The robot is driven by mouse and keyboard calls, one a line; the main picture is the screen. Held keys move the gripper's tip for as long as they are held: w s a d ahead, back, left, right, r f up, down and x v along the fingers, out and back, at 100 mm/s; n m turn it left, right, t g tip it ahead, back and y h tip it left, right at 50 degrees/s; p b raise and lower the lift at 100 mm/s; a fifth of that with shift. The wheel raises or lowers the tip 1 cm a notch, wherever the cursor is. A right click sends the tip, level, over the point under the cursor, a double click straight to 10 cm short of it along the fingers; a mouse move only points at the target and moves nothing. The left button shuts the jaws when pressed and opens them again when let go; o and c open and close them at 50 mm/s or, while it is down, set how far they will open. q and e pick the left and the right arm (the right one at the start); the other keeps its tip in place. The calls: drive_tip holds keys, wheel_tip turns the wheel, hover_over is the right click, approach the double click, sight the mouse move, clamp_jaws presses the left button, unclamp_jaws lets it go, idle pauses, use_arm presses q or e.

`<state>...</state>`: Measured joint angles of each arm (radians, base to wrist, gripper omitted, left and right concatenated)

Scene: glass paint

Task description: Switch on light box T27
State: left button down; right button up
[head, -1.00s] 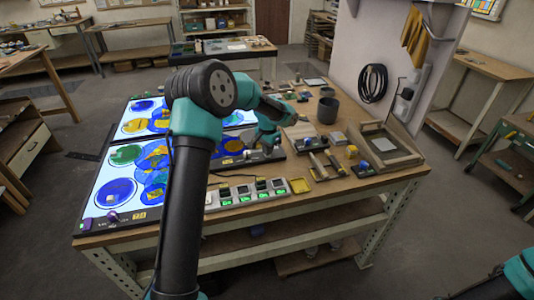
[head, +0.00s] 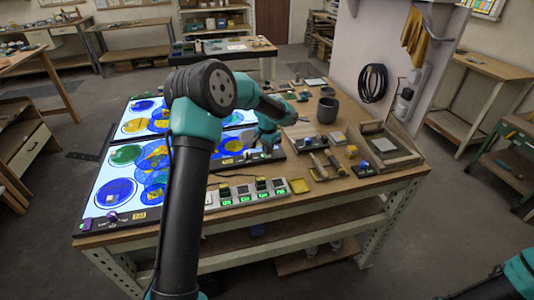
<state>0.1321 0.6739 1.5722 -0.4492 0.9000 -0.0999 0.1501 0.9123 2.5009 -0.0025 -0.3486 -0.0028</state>
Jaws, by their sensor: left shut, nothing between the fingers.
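Light boxes with glowing white panels and blue, green and yellow glass discs lie on the workbench. The near left light box (head: 117,187) has a purple knob and a yellow label on its front edge. Another lit light box (head: 236,143) lies to its right, partly hidden by my left arm, with a yellow label on its front edge. The labels are too small to read, so I cannot tell which is T27. My left gripper (head: 267,146) is shut and empty at the right end of that box's front edge; whether it touches a knob is unclear. My right gripper is out of view.
A grey strip (head: 235,203) with several green-lit units lies at the bench's front edge.

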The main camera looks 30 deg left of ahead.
use_arm(q)
drive_tip(key=shift+r, duration=3)
